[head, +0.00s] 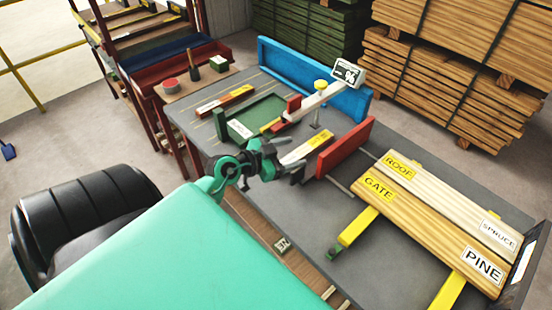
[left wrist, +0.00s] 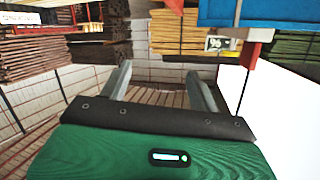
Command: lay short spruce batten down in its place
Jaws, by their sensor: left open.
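A short pale batten (head: 307,148) with a yellow label lies on the grey table beside a red upright block; its lettering is too small to read. My left gripper (head: 277,160) is at the near-left end of this batten in the head view, and I cannot tell whether it touches it. In the left wrist view the two fingers of this gripper (left wrist: 160,85) stand wide apart with nothing between them. A second short batten (head: 226,99), reddish-brown with labels, lies farther back on the table. My right gripper is not in view.
Long boards marked SPRUCE (head: 450,200) and PINE (head: 430,228) lie at the right. The red block (head: 346,148), green tray (head: 262,112), meter with a % display (head: 347,73) and blue barrier (head: 315,78) stand nearby. The grey table front (head: 300,210) has free room.

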